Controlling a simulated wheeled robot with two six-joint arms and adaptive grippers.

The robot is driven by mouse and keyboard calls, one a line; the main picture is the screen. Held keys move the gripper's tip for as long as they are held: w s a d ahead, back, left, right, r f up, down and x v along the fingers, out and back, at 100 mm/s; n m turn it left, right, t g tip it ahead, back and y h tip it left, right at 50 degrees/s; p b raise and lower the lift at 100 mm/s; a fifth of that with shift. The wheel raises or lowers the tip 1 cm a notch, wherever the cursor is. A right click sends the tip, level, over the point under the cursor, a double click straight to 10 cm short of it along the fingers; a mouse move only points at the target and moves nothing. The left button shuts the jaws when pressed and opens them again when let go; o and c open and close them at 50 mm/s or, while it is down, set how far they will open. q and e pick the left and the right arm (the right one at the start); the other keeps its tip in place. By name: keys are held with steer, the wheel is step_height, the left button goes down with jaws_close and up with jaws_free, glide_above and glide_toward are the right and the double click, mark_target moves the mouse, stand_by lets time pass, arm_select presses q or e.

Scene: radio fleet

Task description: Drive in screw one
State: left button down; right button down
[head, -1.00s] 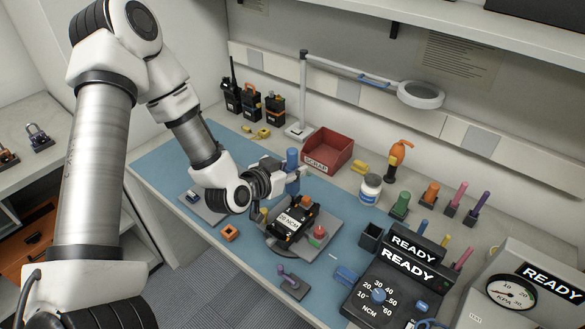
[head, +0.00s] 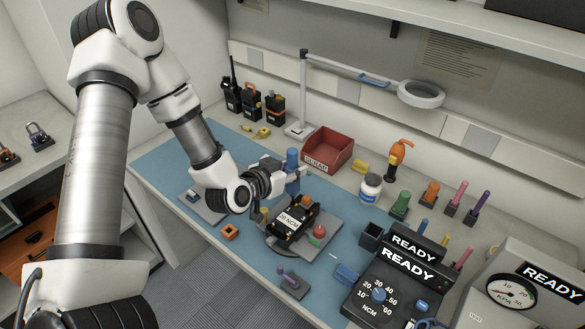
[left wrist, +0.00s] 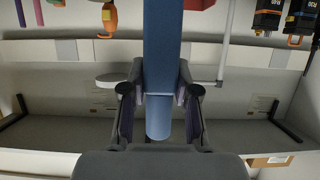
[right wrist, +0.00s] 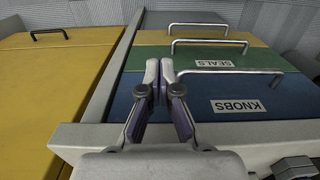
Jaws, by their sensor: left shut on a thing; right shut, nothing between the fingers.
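My left gripper (head: 289,174) is shut on an upright blue screwdriver (head: 292,158). The blue tool also fills the middle of the left wrist view (left wrist: 163,50), between the two fingers. The black radio (head: 286,234) lies on a grey fixture plate (head: 328,222), with a white label reading 20 NCM. No screw is clear to see. My right gripper (right wrist: 165,70) is shut and empty in the right wrist view.
A torque controller (head: 385,290) reading READY stands at the right front. A red scrap bin (head: 327,151), a white jar (head: 370,187) and several coloured tools stand behind. A purple-handled part (head: 292,282) lies in front. Drawers marked KNOBS (right wrist: 210,98) and SEALS lie below my right gripper.

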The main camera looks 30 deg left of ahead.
mark_target(289, 158)
arm_select(q)
steer(key=shift+f, duration=0.5)
stand_by(1.5)
steer(key=shift+r+p, duration=0.65)
steer(key=shift+r, duration=0.3)
steer(key=shift+r+p, duration=1.4)
steer(key=shift+r, duration=0.2)
